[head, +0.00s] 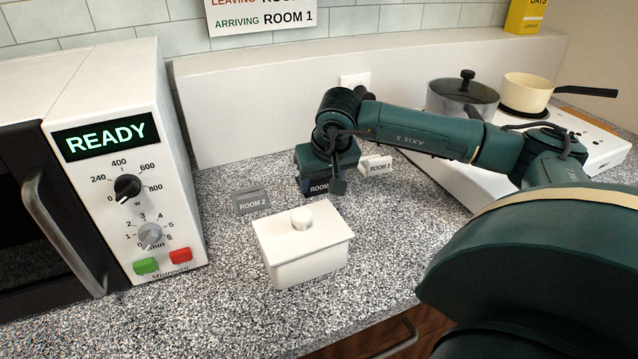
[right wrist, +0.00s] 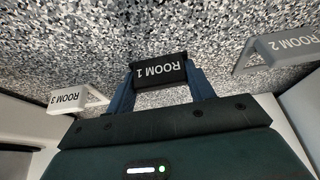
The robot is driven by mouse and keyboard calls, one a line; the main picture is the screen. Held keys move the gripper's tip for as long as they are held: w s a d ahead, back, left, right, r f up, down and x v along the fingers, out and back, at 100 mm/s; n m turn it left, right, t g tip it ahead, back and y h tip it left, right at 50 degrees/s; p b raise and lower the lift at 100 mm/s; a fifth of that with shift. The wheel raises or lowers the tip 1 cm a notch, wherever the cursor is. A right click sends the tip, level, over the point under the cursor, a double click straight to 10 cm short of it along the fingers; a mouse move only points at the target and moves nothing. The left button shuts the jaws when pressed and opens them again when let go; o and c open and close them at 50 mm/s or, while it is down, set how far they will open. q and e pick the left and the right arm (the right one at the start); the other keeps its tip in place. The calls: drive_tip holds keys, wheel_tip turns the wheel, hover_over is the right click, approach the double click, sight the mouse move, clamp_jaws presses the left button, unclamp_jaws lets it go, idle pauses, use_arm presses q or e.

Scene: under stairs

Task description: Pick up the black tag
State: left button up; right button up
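The black tag (head: 319,187) carries white "ROOM 1" lettering and sits at counter level behind the white lidded box. My right gripper (head: 325,186) reaches down over it from above and hides most of it. In the right wrist view the black tag (right wrist: 159,71) lies between the two blue fingers of my right gripper (right wrist: 160,75). One finger is against each end of it, with no gap that I can see. My left gripper is in neither view.
A grey ROOM 2 tag (head: 252,202) stands to the left and a white ROOM 3 tag (head: 377,166) close to the right. The white lidded box (head: 303,258) is in front. A microwave (head: 125,170) stands left; a pot (head: 462,98) and cream pan (head: 531,90) are on the hob.

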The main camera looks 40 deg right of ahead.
drive_tip(key=c, duration=0.5)
drive_tip(key=shift+o, duration=0.2)
drive_tip(key=shift+r, duration=0.15)
wheel_tip(320, 180, up, 10)
drive_tip(key=shift+f, duration=0.1)
